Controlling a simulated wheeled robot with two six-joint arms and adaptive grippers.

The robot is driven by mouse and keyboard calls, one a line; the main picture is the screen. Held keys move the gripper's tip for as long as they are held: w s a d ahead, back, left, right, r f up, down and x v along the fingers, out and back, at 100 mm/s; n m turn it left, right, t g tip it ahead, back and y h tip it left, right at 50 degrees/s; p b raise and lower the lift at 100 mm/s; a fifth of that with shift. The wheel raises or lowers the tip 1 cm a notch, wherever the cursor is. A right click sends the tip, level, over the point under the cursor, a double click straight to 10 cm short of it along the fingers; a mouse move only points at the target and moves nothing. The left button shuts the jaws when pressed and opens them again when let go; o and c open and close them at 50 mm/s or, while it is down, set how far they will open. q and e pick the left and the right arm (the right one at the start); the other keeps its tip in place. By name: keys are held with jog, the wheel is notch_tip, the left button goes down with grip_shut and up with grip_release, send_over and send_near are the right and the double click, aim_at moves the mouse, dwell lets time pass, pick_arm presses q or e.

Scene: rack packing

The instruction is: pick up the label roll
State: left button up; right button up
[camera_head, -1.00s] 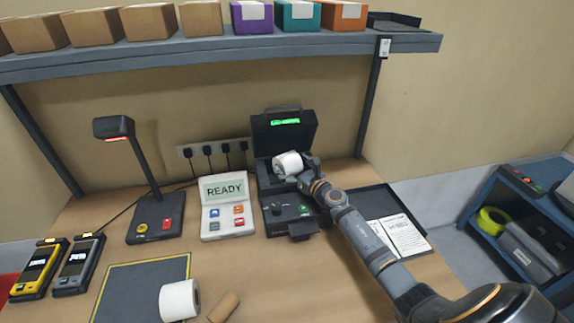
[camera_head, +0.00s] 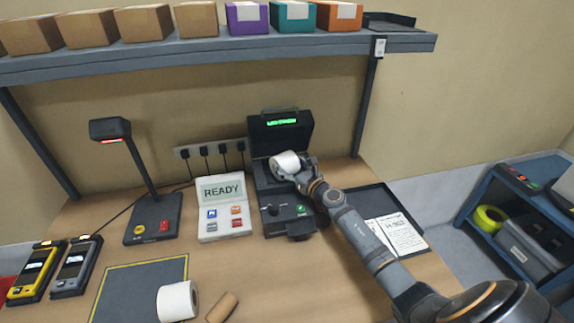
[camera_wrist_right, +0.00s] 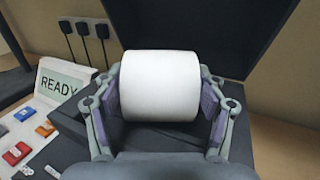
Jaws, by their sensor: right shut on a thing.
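A white label roll (camera_wrist_right: 160,86) is between the two fingers of my right gripper (camera_wrist_right: 160,100), which is shut on it. In the head view this roll (camera_head: 284,164) is at the open dark label printer (camera_head: 290,214), in front of its raised lid. Whether it touches the printer's inside I cannot tell. My right gripper (camera_head: 300,168) reaches it from the right. A second white roll (camera_head: 177,301) stands on the table near the dark mat's right edge. My left gripper is not in view.
A panel reading READY (camera_head: 222,190) stands left of the printer. A scanner on a stand (camera_head: 152,230) and two handheld devices (camera_head: 75,268) are further left. A brown cardboard core (camera_head: 222,307) lies beside the second roll. A dark tray with papers (camera_head: 385,215) is to the right. A shelf (camera_head: 200,52) with boxes hangs above.

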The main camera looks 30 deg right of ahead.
notch_tip(320, 180, up, 8)
jog(key=p, duration=0.5)
jog(key=shift+s+f+p, duration=0.1)
jog(key=shift+s+p, duration=0.05)
jog(key=shift+p, duration=0.25)
jog(key=s+a, duration=0.2)
jog(key=s, duration=0.7)
jog(key=s+a, duration=0.3)
jog(key=s, duration=0.7)
jog(key=shift+f, duration=0.4)
